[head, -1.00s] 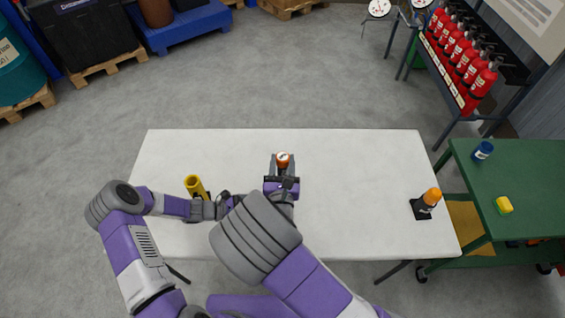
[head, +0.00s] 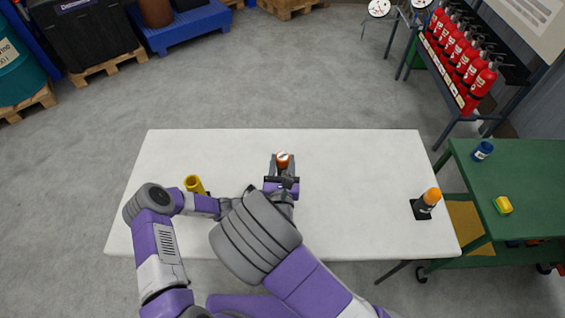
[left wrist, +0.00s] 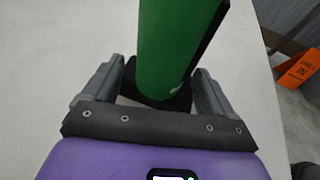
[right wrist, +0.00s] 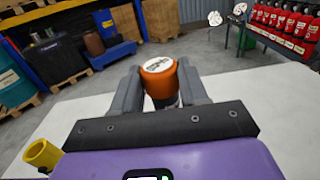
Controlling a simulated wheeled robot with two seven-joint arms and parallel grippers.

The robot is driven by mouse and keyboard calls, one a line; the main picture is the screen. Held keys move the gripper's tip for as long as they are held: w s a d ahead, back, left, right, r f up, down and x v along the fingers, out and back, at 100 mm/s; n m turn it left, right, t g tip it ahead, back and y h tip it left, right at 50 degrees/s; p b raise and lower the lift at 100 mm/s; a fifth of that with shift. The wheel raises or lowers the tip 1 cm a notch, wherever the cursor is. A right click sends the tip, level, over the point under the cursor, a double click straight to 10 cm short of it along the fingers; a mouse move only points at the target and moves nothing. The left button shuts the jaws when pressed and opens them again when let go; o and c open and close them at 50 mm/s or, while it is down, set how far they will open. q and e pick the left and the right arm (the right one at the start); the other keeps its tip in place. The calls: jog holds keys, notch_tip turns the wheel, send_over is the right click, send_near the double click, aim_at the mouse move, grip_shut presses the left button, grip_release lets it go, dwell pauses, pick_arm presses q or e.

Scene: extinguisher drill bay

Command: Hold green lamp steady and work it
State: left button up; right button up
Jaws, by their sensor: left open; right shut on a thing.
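The green lamp's body (left wrist: 170,50) stands upright on a black base in the left wrist view; its top is out of that frame. My open left gripper (left wrist: 158,80) has one finger on each side of it, with gaps showing. In the head view that gripper is hidden behind my right arm. My right gripper (head: 283,170) is shut on an orange-topped piece (head: 283,158) with a white disc on its end, which also shows in the right wrist view (right wrist: 159,78). The piece looks like the lamp's upper end, but no view shows the join.
A yellow cylinder (head: 194,184) stands left, close to my left arm. A green cart (head: 520,170) adjoins the table's right.

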pick_arm(q)
jog(key=shift+d+f, duration=0.15)
jog(key=shift+d, duration=0.2)
jog(key=shift+a+f, duration=0.1)
jog(key=shift+f, duration=0.1)
jog(key=c, duration=0.9)
jog(key=shift+o, duration=0.2)
pick_arm(e)
jog(key=shift+f, duration=0.1)
